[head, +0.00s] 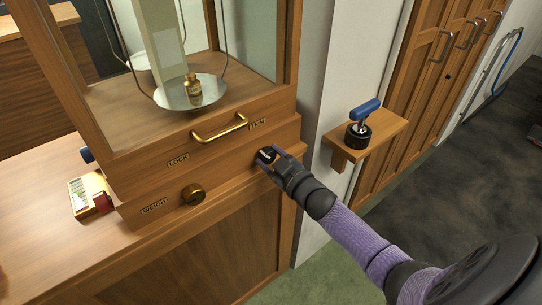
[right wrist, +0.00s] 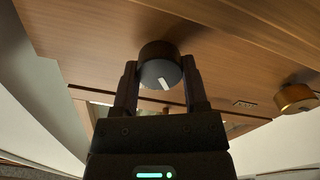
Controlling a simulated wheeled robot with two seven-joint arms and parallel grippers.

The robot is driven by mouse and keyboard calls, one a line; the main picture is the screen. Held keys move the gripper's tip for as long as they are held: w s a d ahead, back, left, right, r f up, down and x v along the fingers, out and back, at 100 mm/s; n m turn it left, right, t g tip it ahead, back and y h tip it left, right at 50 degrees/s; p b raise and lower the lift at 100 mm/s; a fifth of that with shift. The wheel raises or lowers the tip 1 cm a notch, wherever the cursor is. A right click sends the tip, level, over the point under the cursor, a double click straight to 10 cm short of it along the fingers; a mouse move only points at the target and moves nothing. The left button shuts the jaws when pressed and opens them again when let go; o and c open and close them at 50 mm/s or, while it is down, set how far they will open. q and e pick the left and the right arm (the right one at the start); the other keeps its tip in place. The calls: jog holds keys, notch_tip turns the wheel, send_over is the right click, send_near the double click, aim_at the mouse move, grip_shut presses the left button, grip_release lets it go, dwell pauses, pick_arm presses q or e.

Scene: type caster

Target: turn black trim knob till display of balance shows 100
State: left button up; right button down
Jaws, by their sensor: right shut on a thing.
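The black trim knob (right wrist: 159,68) is on the front of the wooden balance case, with a white mark on its face. My right gripper (right wrist: 160,85) is shut on it, one finger on each side. In the head view my right gripper (head: 268,157) covers most of the knob, below the TRIM label (head: 258,123). The balance (head: 205,135) has a glass-sided case with a metal pan (head: 176,98) holding a small brass weight (head: 193,87). No readable display shows in either view. My left gripper is not in view.
A brass WEIGH knob (head: 193,194) sits left of my right gripper, and a brass handle (head: 220,128) is above. A small wooden shelf (head: 385,131) on the right holds a blue-handled tool (head: 362,115). A small box (head: 88,194) lies on the counter at left.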

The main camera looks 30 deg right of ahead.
jog(key=shift+f+n, duration=0.1)
jog(key=shift+n, duration=1.8)
jog(key=shift+c, duration=0.5)
grip_release()
jog(key=s+p, duration=0.2)
jog(key=s, duration=0.8)
jog(key=shift+d+p, duration=0.3)
jog(key=shift+d, duration=0.1)
